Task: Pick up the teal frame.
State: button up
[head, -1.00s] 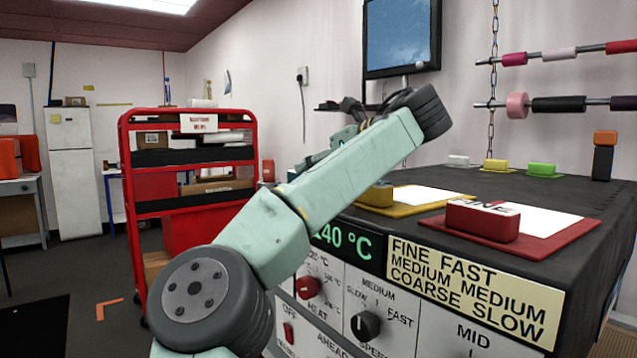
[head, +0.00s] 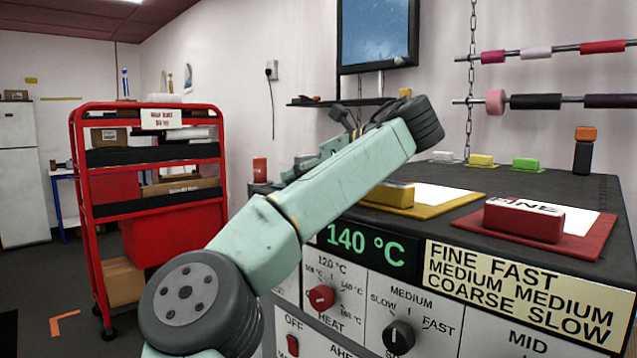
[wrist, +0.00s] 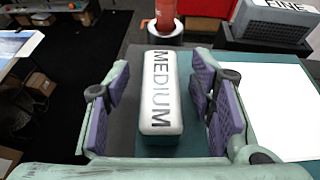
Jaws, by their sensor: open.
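In the wrist view, the teal frame's white-topped handle block marked MEDIUM (wrist: 163,85) stands between my gripper's fingers. The frame's teal border (wrist: 238,78) and white panel (wrist: 285,115) extend to the right. My gripper (wrist: 158,108) is open, with one purple-padded finger on each side of the block. I see gaps beside the block; how deep the fingertips reach is unclear. In the head view my arm hides the teal frame, and my gripper (head: 350,135) is seen mostly from behind.
A yellow frame (head: 465,200) and a red frame (head: 590,232) lie on the dark machine top (head: 545,182). Small blocks stand at its back. In the wrist view, a grey block marked FINE (wrist: 272,22) and a red cylinder (wrist: 165,18) are beyond the handle. A red cart (head: 155,205) stands left.

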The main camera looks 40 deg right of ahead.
jog(key=shift+s, duration=0.1)
jog(key=shift+c, duration=0.4)
grip_shut()
